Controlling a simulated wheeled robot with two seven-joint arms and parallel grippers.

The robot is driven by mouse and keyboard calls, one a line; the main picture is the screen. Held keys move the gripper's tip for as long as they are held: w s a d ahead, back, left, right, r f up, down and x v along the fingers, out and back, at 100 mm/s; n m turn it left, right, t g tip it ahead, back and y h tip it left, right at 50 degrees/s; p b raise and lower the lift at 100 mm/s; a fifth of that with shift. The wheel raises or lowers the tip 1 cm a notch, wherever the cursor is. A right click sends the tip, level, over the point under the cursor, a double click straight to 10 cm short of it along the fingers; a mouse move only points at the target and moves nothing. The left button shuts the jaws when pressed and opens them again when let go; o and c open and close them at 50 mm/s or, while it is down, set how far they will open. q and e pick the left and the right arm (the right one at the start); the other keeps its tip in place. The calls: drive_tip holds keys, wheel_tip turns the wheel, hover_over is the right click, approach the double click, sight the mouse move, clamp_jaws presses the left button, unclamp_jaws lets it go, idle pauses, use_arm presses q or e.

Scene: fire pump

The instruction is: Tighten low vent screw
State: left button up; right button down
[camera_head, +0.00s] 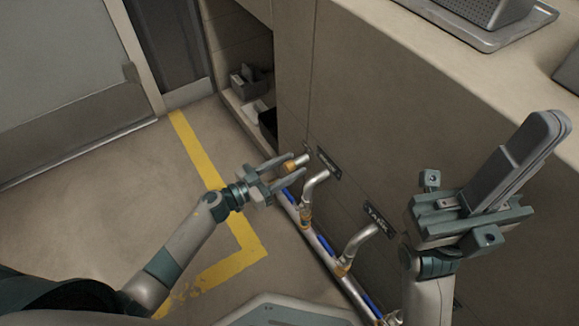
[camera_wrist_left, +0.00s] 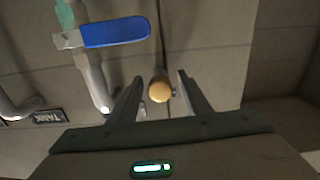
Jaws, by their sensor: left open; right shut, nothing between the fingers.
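The low vent screw appears as a small round brass knob (camera_head: 289,166) low on the panel face, at the end of a short metal stub. It also shows in the left wrist view (camera_wrist_left: 160,88), near the picture's middle. My left gripper (camera_head: 295,164) is open, with one finger on each side of the knob. In the left wrist view the left gripper (camera_wrist_left: 158,85) shows a gap between each finger and the knob. My right gripper (camera_head: 547,125) is shut and empty, raised at the right in front of the counter.
Silver bent pipes (camera_head: 361,238) with blue handles run along the panel's foot; one blue handle (camera_wrist_left: 115,32) is near the left gripper. A dark label (camera_head: 378,220) reads TANK. An open shelf (camera_head: 245,105) lies behind. Floor with a yellow line (camera_head: 198,150) is free at left.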

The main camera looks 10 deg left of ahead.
use_arm(q)
drive_tip(key=c, duration=1)
drive_tip(key=shift+c, duration=0.2)
